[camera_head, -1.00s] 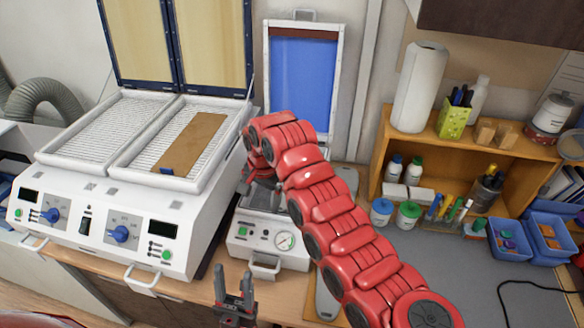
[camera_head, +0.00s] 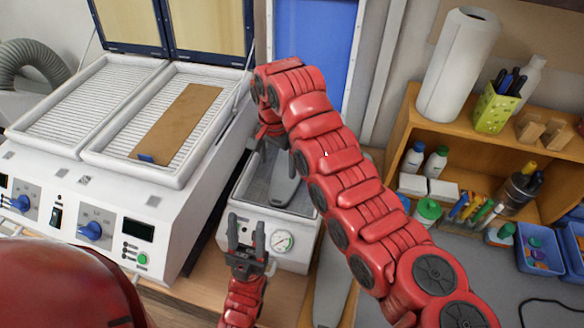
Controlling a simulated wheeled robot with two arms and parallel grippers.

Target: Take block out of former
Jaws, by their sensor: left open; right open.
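The former (camera_head: 228,222) is a white box with a pressure gauge, and its blue-lined lid (camera_head: 313,40) stands open behind it. A grey block (camera_head: 286,190) lies inside the former, partly hidden by my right arm. My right gripper (camera_head: 272,150) hangs over the former at the block's far end; its fingers are dark and partly hidden, and it is open. My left gripper (camera_head: 246,236) is open and empty, pointing up in front of the former's front panel.
A white two-bay heater (camera_head: 128,185) stands left with its lid up; a brown sheet (camera_head: 180,122) with a blue tab lies in its right bay. Another grey piece (camera_head: 331,285) lies on the bench right of the former. A wooden shelf (camera_head: 405,130) with bottles stands right.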

